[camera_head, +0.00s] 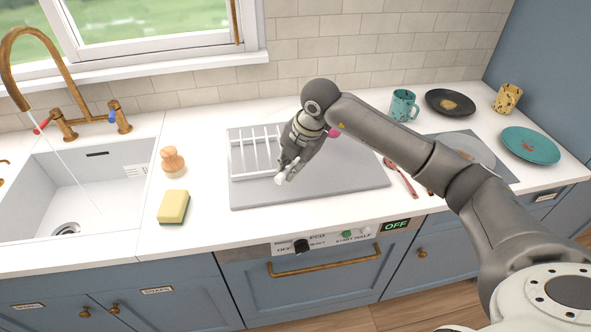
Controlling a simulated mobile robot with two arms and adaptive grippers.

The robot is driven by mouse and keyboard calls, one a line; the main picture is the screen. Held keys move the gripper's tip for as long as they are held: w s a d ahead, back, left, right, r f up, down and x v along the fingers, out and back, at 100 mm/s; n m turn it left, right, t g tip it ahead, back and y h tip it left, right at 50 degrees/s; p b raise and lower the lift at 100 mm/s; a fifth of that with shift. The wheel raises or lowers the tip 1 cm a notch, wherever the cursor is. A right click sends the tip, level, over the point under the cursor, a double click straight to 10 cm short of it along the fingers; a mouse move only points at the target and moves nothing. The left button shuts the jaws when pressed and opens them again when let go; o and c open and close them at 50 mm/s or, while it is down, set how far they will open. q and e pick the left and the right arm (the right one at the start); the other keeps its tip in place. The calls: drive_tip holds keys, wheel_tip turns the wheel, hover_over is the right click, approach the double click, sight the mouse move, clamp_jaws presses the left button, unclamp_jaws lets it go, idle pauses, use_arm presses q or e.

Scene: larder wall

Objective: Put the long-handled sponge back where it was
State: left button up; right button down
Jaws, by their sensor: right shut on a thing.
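My right gripper (286,174) reaches in from the right and is over the grey drying mat (330,190), in front of the white dish rack (252,177). It is shut on a small whitish thing (280,180), mostly hidden by the fingers; I cannot tell from its shape whether it is the long-handled sponge. A bit of pink (334,133) shows behind my wrist, its object hidden. No long-handled sponge is clearly visible. My left gripper is not in view.
A wooden brush (173,160) and a yellow-green sponge (173,207) stand between sink (75,190) and mat. Water runs from the tap (62,62). A teal mug (404,106), dark plate (450,103), yellow mug (507,98) and teal plate (530,145) stand right.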

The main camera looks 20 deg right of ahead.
drive_tip(key=shift+w+d+f, duration=0.3)
drive_tip(key=shift+d+f, duration=0.05)
drive_tip(key=shift+f, duration=0.25)
drive_tip(key=f+p, duration=0.1)
drive_tip(key=f, duration=0.1)
drive_tip(key=f+p, duration=0.1)
drive_tip(key=shift+w+d+f, duration=0.15)
drive_tip(key=shift+d+f, duration=0.25)
drive_tip(key=shift+f, duration=0.1)
drive_tip(key=shift+a, duration=0.1)
drive_tip(key=shift+f, duration=0.15)
drive_tip(key=c, duration=1.4)
unclamp_jaws()
